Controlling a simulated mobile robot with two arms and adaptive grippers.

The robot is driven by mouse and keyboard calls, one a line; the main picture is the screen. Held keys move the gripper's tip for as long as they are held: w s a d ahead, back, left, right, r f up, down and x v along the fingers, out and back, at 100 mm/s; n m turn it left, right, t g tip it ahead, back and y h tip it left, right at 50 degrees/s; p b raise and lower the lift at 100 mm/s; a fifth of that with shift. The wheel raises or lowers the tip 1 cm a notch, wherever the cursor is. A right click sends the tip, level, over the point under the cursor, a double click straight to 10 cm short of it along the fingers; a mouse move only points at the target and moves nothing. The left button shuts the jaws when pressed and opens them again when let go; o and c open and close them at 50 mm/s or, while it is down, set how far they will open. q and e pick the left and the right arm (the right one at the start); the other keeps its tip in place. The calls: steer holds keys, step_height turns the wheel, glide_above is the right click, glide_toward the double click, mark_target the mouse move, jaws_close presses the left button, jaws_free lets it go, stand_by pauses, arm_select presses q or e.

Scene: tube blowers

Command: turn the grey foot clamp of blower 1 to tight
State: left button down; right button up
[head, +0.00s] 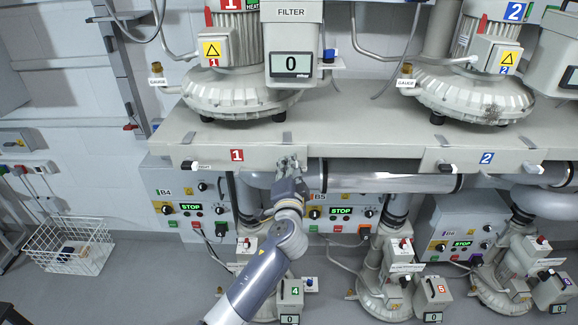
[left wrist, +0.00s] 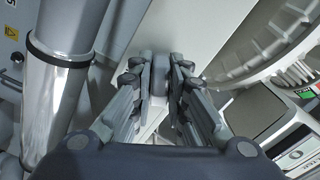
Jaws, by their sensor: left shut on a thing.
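Blower 1 (head: 240,92) stands on the shelf, with the red number 1 plate (head: 237,155) on the shelf's front edge. My left gripper (head: 287,164) is at that front edge, right of the plate, below the blower's right side. In the left wrist view the two fingers (left wrist: 158,78) are shut on a grey rounded piece, the grey foot clamp (left wrist: 160,73). In the head view the gripper mostly hides this clamp, and I cannot tell its angle. Another lever (head: 189,165) with a black and white handle is at the left of the plate. My right gripper is not in view.
The filter box (head: 290,52) reading 0 stands above my left gripper. A horizontal pipe (head: 390,180) and control boxes (head: 340,212) reading STOP are below the shelf (head: 350,128). Blower 2 (head: 475,95) is at right. A wire basket (head: 70,245) stands on the floor at left.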

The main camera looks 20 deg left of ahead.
arm_select(q)
steer(key=m+p, duration=0.1)
steer(key=m, duration=0.4)
steer(key=shift+f, duration=0.2)
steer(key=shift+m, duration=0.3)
steer(key=c, duration=1.6)
jaws_free()
steer(key=shift+d, duration=0.1)
steer(key=v, duration=1.2)
